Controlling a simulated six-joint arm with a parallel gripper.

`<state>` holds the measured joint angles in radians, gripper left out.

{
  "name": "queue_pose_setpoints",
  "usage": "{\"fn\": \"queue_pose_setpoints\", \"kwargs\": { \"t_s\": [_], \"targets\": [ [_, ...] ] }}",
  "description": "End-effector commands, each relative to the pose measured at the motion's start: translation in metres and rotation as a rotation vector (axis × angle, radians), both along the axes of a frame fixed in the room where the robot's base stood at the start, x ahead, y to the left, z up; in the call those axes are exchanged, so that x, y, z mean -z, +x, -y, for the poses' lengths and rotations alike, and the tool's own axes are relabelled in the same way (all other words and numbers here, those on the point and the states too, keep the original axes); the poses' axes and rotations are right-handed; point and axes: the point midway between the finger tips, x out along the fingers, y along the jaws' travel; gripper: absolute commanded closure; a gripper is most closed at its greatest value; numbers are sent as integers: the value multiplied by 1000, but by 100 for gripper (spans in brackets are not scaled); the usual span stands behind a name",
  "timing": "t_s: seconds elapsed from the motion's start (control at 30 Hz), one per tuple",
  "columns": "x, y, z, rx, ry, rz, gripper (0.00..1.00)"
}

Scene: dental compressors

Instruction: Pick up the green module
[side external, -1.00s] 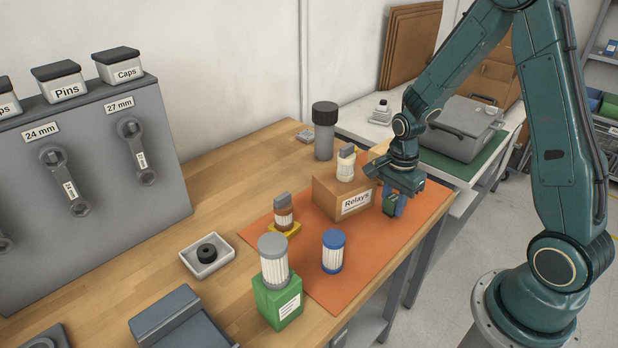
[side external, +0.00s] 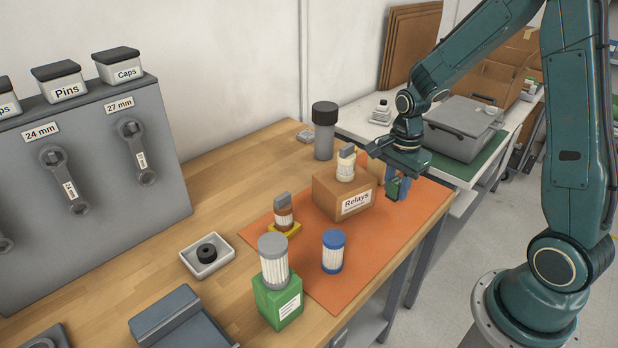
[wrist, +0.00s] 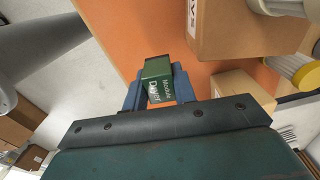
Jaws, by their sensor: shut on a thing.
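The green module (wrist: 158,80) is a small dark green block with white lettering, partly readable as "Module". In the wrist view it sits between the two blue fingers of my gripper (wrist: 156,88), which is shut on it. In the side external view my gripper (side external: 396,187) is beside the right of the Relays box, over the right part of the orange mat (side external: 425,207). The module (side external: 393,188) shows there as a small dark green block, partly hidden by the fingers. It appears held a little above the mat.
The brown Relays box (side external: 332,197) stands close left of my gripper with a white-ribbed part (side external: 346,166) on top. A blue-capped filter (side external: 333,252), a grey-capped filter (side external: 274,262) on a green box (side external: 277,303), and a dark-capped cylinder (side external: 324,135) stand around. The mat's right side is clear.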

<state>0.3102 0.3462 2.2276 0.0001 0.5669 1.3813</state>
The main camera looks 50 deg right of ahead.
Motion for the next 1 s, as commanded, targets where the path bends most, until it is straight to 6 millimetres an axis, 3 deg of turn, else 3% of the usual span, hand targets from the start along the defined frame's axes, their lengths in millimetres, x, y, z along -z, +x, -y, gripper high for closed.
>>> {"fn": "queue_pose_setpoints", "kwargs": {
  "t_s": [0.4,0.6,0.8,1.0],
  "targets": [
    [-90,1,0,0,-2,7,96],
    [-124,0,0,0,-1,4,96],
    [-145,0,0,0,0,2,96],
    [-151,0,0,0,0,0,96]
  ]
}}
